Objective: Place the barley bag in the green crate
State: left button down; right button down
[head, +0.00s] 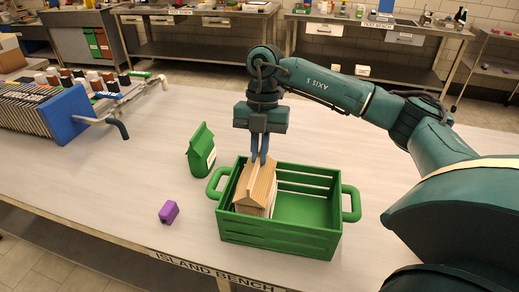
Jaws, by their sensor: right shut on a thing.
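The tan bag (257,184), which I take for the barley bag, has a folded top and a pale label on its side. It is in the left part of the green slatted crate (280,238). My right gripper (258,161) points down over the crate and is shut on the bag's top fold. The bag stands nearly upright, a little turned. The crate's front wall hides its base, so I cannot tell if it touches the crate floor. The right part of the crate is empty. My left gripper is not in view.
A green bag (201,150) with a white label stands just left of the crate. A small purple block (169,212) lies near the front edge. A rack with a blue end plate (68,115) and pipes stands at left. The bench is clear behind the crate.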

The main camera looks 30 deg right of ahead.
jog(key=shift+r, duration=0.1)
jog(key=c, duration=1.6)
grip_release()
jog(key=shift+o, duration=0.2)
jog(key=v, duration=1.2)
jog(key=shift+p, duration=0.3)
